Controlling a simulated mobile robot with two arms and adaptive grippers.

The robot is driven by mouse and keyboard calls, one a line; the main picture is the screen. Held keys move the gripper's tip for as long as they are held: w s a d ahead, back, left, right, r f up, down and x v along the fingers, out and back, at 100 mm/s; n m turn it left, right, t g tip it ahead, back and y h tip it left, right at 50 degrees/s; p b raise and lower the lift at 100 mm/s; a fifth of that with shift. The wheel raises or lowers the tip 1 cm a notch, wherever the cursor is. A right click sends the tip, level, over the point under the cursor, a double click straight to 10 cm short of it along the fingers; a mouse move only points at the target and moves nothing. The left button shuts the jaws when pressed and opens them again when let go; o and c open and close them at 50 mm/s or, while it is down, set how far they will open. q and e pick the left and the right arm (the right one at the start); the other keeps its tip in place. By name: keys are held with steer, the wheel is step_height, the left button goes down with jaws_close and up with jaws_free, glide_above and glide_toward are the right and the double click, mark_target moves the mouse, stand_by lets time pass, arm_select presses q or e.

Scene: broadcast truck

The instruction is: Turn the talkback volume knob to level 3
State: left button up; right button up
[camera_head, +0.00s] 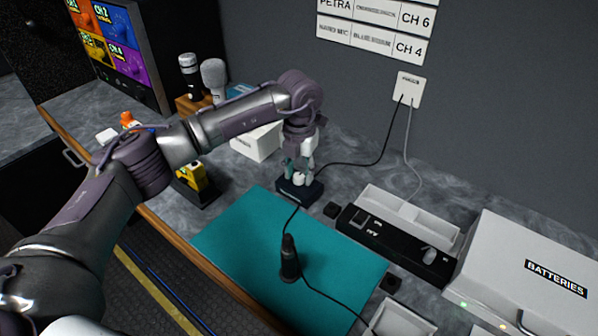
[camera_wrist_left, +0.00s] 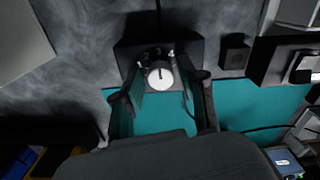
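The talkback box (camera_head: 312,192) is a small black unit at the back edge of the teal mat. Its round white knob (camera_wrist_left: 160,76), with a dark pointer mark, faces up in the left wrist view. My left gripper (camera_head: 298,166) points down over the box. In the left wrist view its two fingers (camera_wrist_left: 163,84) stand apart on either side of the knob, with a visible gap on each side. My right gripper is in neither view.
Cables run from the box and wall plate (camera_head: 409,90). A black panel with a white tray (camera_head: 410,213) and a batteries case (camera_head: 530,275) are at right. Microphones (camera_head: 213,78) stand behind my left arm.

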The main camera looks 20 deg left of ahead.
mark_target(299, 175)
arm_select(q)
steer(key=shift+o, duration=0.4)
step_height(299, 175, up, 12)
stand_by(0.4)
